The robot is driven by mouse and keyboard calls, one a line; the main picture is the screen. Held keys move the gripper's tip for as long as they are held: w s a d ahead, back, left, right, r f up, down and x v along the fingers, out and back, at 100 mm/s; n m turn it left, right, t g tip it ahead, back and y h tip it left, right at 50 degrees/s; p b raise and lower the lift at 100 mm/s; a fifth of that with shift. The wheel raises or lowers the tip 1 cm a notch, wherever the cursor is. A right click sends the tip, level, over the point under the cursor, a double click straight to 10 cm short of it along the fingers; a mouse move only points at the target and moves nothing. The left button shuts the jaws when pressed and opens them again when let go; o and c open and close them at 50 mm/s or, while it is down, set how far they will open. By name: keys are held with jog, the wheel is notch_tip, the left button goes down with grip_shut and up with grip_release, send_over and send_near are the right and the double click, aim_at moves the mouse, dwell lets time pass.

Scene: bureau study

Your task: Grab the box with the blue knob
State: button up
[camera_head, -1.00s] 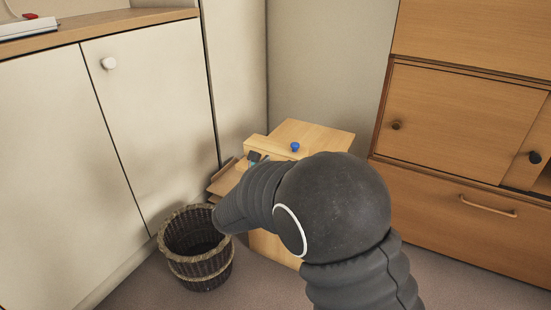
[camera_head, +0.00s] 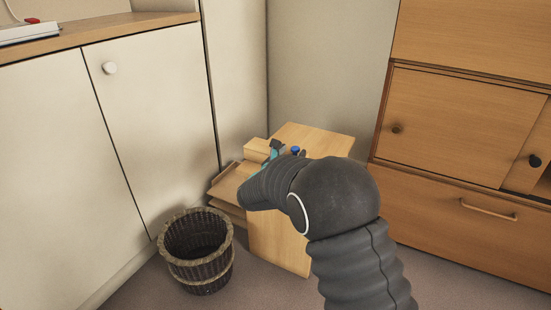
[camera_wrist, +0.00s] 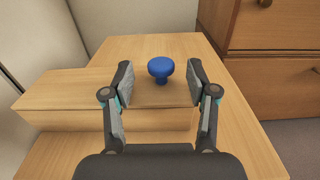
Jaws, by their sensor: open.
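The box (camera_wrist: 60,88) is long, low and of light wood, lying on a light wooden cabinet top; part of it also shows in the head view (camera_head: 256,147). The blue knob (camera_wrist: 160,69) is round on a short stem near the box's right end. It also shows in the head view (camera_head: 295,149), partly hidden by my arm. My gripper (camera_wrist: 159,77) is open and empty. In the wrist view its fingertips appear on either side of the knob, with gaps to both sides. I cannot tell how far they are above the box.
The wooden cabinet (camera_head: 320,138) stands in the corner, with an open drawer or shelf (camera_head: 228,186) at its left. A wicker basket (camera_head: 197,250) stands on the floor in front. A white cupboard (camera_head: 150,110) is at the left, a large wooden cabinet (camera_head: 445,125) at the right.

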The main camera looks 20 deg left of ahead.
jog(key=shift+w+d, duration=0.15)
jog(key=shift+w, duration=1.25)
jog(key=shift+c, duration=0.2)
grip_shut()
jog(key=shift+r, duration=0.1)
